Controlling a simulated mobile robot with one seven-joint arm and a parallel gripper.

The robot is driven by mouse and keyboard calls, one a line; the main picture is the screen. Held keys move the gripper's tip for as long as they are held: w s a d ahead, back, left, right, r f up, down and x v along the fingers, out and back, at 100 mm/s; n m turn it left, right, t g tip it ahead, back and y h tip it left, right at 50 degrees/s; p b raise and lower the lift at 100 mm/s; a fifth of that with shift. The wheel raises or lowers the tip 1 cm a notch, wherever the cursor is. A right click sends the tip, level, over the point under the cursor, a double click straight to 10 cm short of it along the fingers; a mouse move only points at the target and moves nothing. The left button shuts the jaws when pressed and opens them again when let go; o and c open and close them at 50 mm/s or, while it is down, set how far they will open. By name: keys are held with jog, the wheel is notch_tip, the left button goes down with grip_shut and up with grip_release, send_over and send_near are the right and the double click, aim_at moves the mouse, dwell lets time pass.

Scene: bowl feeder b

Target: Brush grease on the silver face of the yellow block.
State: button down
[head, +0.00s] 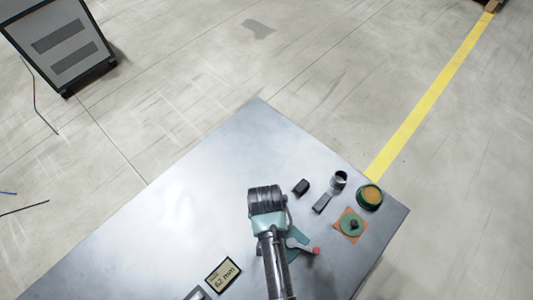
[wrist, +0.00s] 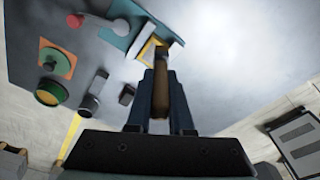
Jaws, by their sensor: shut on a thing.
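My gripper (wrist: 161,82) is shut on a brush with a brown wooden handle (wrist: 160,100), seen between its blue fingers in the wrist view. The brush's far end lies close to the yellow block (wrist: 149,48) at the picture's top middle; I cannot tell whether it touches. The teal fixture (head: 298,240) also shows in the head view, partly behind my arm. My arm hides the block and brush there. An open green tin of amber grease (head: 369,196) stands near the table's right corner.
A grey clamp lever with a red knob (head: 316,250) is on the fixture. A green disc with a black knob lies on an orange mat (head: 342,233). A black block (head: 301,187), a grey piece (head: 322,202) and a dark cup (head: 340,178) stand nearby. The table's left part is mostly clear.

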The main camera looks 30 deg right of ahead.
jog(key=shift+r+p, duration=1.4)
jog(key=shift+r, duration=0.55)
jog(key=shift+a+p, duration=0.15)
jog(key=shift+p, duration=0.35)
